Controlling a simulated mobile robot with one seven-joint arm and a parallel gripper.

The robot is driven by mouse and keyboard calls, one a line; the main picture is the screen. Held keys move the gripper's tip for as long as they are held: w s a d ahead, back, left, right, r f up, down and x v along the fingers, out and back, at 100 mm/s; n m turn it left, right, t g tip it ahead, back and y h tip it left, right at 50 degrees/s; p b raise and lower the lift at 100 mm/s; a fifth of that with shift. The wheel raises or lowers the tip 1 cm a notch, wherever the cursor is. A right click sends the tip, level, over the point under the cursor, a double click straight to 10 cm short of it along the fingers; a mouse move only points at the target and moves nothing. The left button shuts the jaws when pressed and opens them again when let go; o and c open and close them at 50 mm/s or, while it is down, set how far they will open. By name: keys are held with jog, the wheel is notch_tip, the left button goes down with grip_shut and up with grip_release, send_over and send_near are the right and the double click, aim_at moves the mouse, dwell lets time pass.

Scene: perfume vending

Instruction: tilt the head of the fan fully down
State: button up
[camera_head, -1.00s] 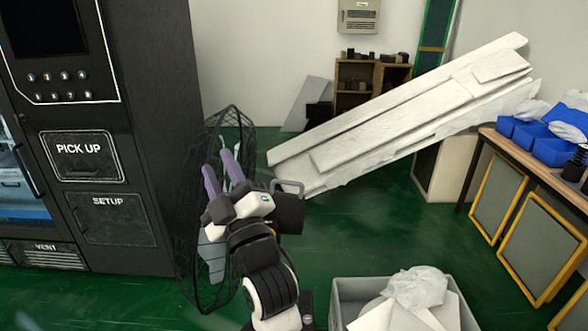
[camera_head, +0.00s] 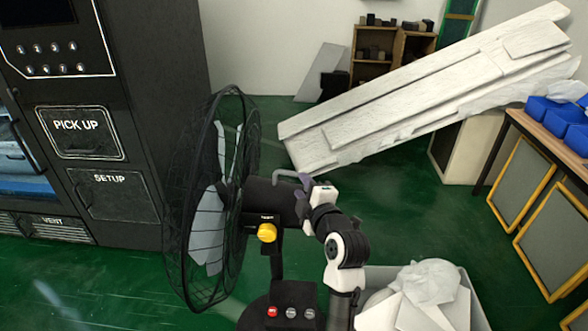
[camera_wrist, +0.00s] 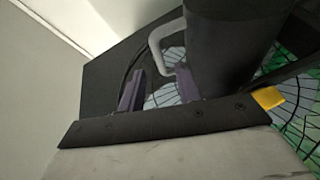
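The black fan stands in the middle of the head view, its round wire cage (camera_head: 172,200) facing left. Its dark motor housing (camera_head: 262,197) looks roughly level; I cannot tell the exact tilt. A yellow knob (camera_head: 267,232) sits on the housing's side, and a grey loop handle (camera_head: 284,174) on its top rear. My gripper (camera_head: 303,181) is at the handle. In the wrist view its purple fingers (camera_wrist: 158,88) are apart, with the handle (camera_wrist: 154,42) just beyond or between them; contact is unclear.
A dark vending machine (camera_head: 150,110) stands left of the fan. The fan's base (camera_head: 255,312) carries coloured buttons. A grey bin (camera_head: 470,300) with white scraps is at the lower right. White boards (camera_head: 420,95) lean behind, and a workbench (camera_head: 540,125) is at right.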

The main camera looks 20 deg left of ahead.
aim_at(294, 176)
jog(key=p+x, duration=0.1)
jog(key=x, duration=0.6)
jog(key=shift+p, duration=0.4)
grip_shut()
